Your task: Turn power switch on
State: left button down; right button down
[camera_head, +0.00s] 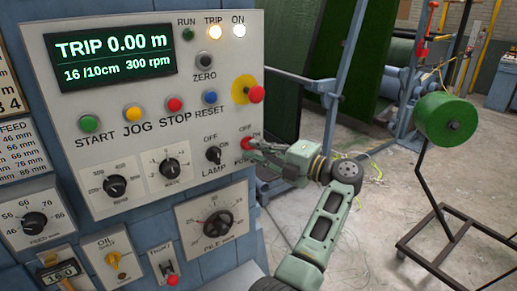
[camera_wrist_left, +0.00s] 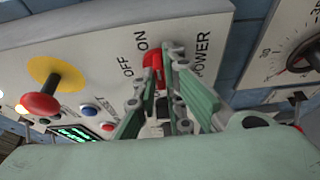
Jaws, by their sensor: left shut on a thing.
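The power switch (camera_head: 245,142) is a small red knob at the lower right of the grey control panel (camera_head: 120,118). Its OFF label shows above it, and its POWER label is partly hidden by my gripper. My left gripper (camera_head: 256,146) is shut on the switch. In the left wrist view, the red knob (camera_wrist_left: 152,66) sits between the fingertips of my left gripper (camera_wrist_left: 163,76), near the ON, OFF and POWER labels. The fingers hide part of it, so I cannot tell its exact angle. My right gripper is not in view.
The lamp switch (camera_head: 213,155) is close left of my gripper. A red mushroom button on yellow (camera_head: 256,94) sticks out above. The TRIP lamp (camera_head: 214,32) and ON lamp (camera_head: 239,30) are lit. A green roll (camera_head: 446,119) stands on a frame at right.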

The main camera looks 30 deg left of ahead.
pick_arm(q)
jog(key=shift+f, duration=0.1)
jog(key=c, duration=1.8)
grip_release()
jog(key=shift+c, duration=0.2)
